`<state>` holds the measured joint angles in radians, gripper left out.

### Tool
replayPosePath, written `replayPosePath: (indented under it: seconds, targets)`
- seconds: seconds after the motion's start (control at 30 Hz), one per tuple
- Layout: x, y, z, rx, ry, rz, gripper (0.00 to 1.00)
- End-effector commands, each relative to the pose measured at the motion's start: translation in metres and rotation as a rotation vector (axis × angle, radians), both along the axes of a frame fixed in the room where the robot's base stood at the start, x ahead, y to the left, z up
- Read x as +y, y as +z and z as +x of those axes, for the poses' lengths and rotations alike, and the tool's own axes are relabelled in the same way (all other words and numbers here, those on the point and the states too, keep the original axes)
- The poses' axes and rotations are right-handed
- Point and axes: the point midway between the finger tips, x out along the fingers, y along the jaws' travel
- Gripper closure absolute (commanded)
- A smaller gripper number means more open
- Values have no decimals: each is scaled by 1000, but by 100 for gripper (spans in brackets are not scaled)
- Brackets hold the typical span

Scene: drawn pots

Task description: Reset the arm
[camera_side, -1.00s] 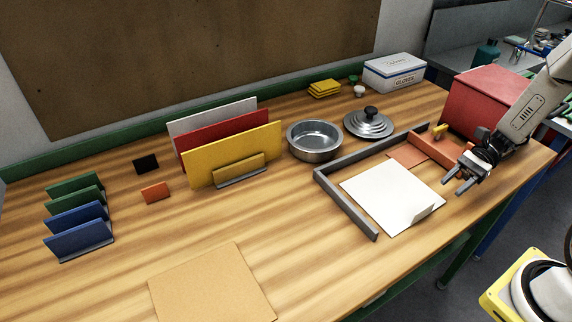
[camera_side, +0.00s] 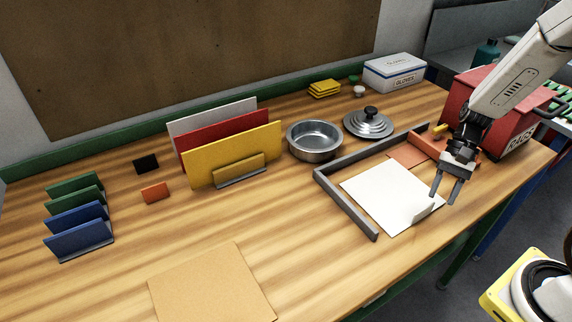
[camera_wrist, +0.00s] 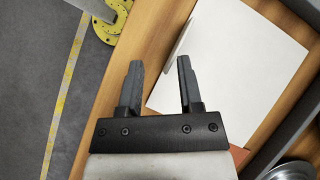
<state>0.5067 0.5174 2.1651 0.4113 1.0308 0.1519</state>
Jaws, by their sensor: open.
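My gripper (camera_side: 446,190) is open and empty, pointing down at the right part of the table. In the side view it appears over the right edge of a white sheet (camera_side: 385,194) with a turned-up corner. In the wrist view my gripper (camera_wrist: 158,80) has its two dark fingers spread apart. The white sheet (camera_wrist: 245,65) lies to the right of the fingers there, and nothing is between them. I cannot tell the exact height of the fingertips above the table.
A grey corner frame (camera_side: 340,203) borders the sheet. A metal pot (camera_side: 314,142) and its lid (camera_side: 368,122) stand behind it. A red rags box (camera_side: 484,95) is behind my arm. Upright coloured panels (camera_side: 232,155) stand further left. The front middle holds a flat tan board (camera_side: 211,285).

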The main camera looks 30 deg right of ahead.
Motion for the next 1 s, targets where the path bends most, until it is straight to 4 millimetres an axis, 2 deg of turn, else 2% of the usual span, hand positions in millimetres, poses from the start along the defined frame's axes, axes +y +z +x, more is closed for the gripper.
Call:
replayPosePath:
  seconds: [0.3,0.6,0.8,1.0]
  targets:
    - [33,19,2,-294,425,-283,54]
    - [67,42,10,-612,785,-458,54]
    - [79,50,12,-723,891,-499,54]
    - [81,51,12,-737,906,-505,54]
